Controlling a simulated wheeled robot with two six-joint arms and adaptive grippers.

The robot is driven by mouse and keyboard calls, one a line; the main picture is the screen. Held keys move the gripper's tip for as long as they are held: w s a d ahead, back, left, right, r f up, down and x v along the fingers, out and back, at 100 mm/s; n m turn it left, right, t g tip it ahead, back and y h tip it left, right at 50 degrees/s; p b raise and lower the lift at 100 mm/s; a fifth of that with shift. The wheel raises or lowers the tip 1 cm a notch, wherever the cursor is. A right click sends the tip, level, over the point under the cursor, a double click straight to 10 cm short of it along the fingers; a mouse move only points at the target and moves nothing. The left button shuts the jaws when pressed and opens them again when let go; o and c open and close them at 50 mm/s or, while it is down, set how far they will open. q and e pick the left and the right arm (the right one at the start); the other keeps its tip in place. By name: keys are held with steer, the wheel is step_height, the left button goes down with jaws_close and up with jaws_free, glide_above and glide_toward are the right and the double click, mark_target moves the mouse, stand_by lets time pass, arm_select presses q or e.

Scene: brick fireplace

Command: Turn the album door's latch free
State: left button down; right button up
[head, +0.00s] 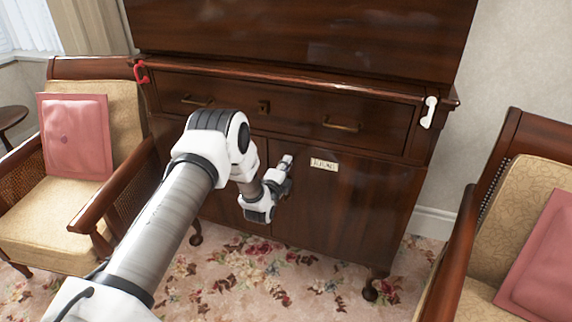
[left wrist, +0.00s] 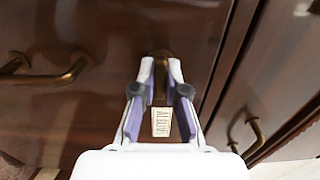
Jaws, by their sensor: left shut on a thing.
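The dark wooden cabinet (head: 365,205) stands ahead with shut lower doors. A small pale label (head: 324,165), its text too small to read surely, is on the door front. My left gripper (head: 287,160) is against the door front, left of that label. In the left wrist view my left gripper (left wrist: 161,75) is shut on a small brass latch (left wrist: 160,55), mostly hidden between the fingertips. A pale lettered plate (left wrist: 161,122) shows between the fingers. My right gripper is not in view.
A drawer (head: 300,113) lies above the doors. A red hook (head: 140,72) and a white hook (head: 429,112) sit at the cabinet's sides. Armchairs (head: 92,220) (head: 468,235) stand either side.

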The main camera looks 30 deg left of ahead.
arm_select(q)
steer(key=c, duration=1.2)
jaws_free()
steer(key=v, duration=1.2)
steer(key=shift+f, duration=0.1)
